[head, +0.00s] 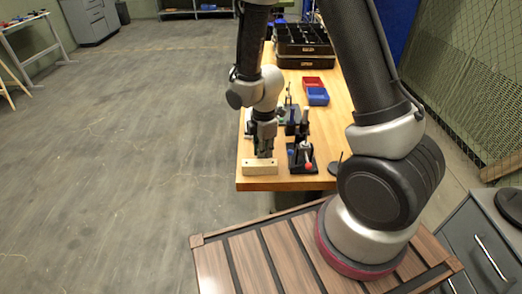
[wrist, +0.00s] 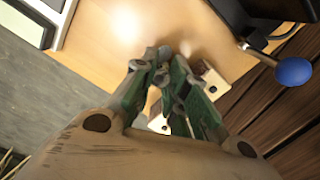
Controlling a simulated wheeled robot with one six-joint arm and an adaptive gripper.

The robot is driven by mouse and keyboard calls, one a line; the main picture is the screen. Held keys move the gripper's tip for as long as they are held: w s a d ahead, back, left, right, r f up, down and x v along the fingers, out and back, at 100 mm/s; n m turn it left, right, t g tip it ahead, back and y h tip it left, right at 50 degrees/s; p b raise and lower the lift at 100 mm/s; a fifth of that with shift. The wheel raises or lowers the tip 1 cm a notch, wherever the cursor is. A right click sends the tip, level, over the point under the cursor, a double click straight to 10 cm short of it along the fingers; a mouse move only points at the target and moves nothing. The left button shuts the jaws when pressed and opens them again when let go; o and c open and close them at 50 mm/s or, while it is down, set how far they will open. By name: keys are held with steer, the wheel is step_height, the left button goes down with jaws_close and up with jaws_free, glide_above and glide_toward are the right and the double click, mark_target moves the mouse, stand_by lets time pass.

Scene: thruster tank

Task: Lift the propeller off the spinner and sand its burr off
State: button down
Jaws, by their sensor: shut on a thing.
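My gripper (head: 264,152) points down at the near left corner of the workbench, just behind a pale wooden block (head: 260,167). In the wrist view my gripper (wrist: 166,72) has its green-sided fingers drawn together on something small and greyish, apparently the propeller. The fingers hide most of it, and its burr cannot be made out. The block, with a hole near each end, shows partly behind the fingers in the wrist view (wrist: 212,82). I cannot tell whether the held piece touches the block. A black stand (head: 301,158) with a metal post, perhaps the spinner, stands right of the gripper.
An orange-red knob (head: 308,166) and a blue knob (wrist: 294,71) sit close on the right. The workbench (head: 285,184) ends just in front of the block. Open floor lies left.

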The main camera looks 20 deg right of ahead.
steer(key=shift+s+d, duration=0.15)
steer(key=shift+d, duration=0.3)
steer(key=shift+a, duration=0.15)
steer(key=shift+w+a, duration=0.2)
steer(key=shift+a, duration=0.35)
steer(key=shift+a, duration=0.1)
steer(key=shift+w+a, duration=0.2)
steer(key=shift+a, duration=0.35)
steer(key=shift+a, duration=0.1)
steer(key=shift+w+a, duration=0.25)
steer(key=shift+a, duration=0.25)
